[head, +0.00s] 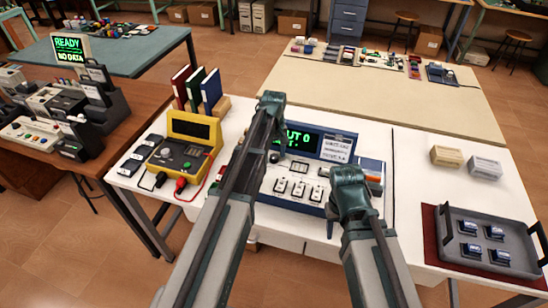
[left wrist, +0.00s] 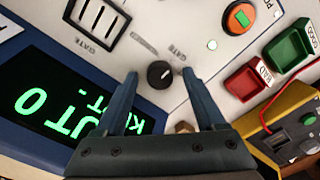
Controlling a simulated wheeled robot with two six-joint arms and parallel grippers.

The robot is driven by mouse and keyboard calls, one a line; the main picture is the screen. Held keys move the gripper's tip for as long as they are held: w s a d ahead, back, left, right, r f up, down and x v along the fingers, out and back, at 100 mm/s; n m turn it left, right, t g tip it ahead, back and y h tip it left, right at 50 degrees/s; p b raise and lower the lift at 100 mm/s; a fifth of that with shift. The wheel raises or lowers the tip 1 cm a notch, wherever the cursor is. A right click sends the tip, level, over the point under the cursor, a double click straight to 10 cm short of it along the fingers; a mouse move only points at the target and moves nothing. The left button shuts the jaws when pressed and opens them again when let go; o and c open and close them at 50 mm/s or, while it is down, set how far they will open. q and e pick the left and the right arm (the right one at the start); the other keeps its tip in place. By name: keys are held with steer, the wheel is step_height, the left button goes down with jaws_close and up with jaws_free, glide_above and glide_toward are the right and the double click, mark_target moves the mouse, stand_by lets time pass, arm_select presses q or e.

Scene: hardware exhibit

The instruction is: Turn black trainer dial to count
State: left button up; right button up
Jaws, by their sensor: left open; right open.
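The trainer is a white and blue console (head: 297,190) with a dark display (head: 302,140) of green characters, partly covered by my left arm in the head view. Its round black dial (left wrist: 161,74) shows in the left wrist view on the white panel beside the display (left wrist: 70,105). My left gripper (left wrist: 159,84) is open, with one finger on each side of the dial and visible gaps to both. Whether the fingertips reach the panel is unclear. My right gripper (head: 347,205) is over the console's right side; its fingers are mostly hidden by my own wrist.
Red (left wrist: 248,82) and green (left wrist: 288,50) trays and an orange-ringed button (left wrist: 240,18) lie near the dial. A grey tray (head: 440,232) is at far right; white tabletop (head: 408,185) is free before it.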

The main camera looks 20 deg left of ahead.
arm_select(q)
jaws_close()
stand_by(0.3)
steer(key=shift+m, duration=0.3)
steer(key=m, duration=0.3)
steer(key=shift+m, duration=2.6)
